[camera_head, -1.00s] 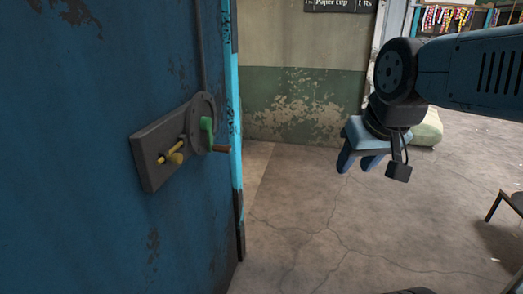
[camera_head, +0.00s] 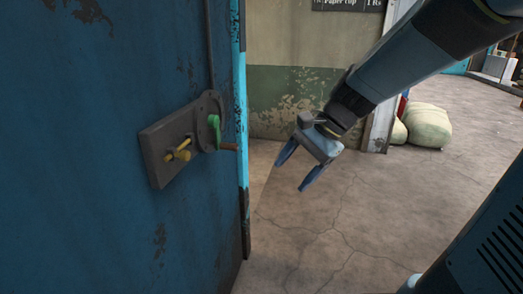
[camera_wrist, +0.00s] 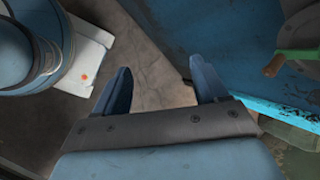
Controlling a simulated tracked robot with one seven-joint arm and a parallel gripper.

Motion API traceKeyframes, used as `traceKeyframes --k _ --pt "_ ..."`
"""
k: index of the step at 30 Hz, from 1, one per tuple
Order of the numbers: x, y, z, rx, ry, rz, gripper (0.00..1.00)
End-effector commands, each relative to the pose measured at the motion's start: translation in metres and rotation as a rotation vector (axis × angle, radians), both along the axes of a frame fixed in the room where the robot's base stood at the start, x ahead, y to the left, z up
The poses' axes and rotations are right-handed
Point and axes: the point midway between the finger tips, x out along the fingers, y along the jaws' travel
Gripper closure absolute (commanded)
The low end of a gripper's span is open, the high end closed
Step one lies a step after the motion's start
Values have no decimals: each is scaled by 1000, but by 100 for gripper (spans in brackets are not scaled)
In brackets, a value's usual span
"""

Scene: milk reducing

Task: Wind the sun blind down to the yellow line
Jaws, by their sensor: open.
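A grey plate (camera_head: 160,172) is fixed to the blue metal wall. It carries a round grey disc (camera_head: 209,104) with a green crank arm (camera_head: 214,124) and a brown grip (camera_head: 229,147), plus a yellow lever (camera_head: 181,154). My gripper (camera_head: 292,174) is open and empty, to the right of the crank and apart from it. In the wrist view, the gripper (camera_wrist: 160,66) has nothing between its fingers; the green crank (camera_wrist: 298,53) and brown grip (camera_wrist: 273,66) show at the upper right. The sun blind and yellow line are not in view.
The blue wall (camera_head: 110,100) ends at a bright cyan edge (camera_head: 241,90) beside the crank. Cracked concrete floor (camera_head: 340,235) lies open below my gripper. Pale sacks (camera_head: 428,125) stand by the far doorway.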

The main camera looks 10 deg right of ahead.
Motion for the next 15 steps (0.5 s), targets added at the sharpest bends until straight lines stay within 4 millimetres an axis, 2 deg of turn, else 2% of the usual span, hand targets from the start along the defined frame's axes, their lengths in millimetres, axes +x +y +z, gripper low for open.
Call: traceKeyframes --k 9,15 --pt "64 37 -22 354 409 -358 28" --pt "113 48 -35 577 677 -577 28"
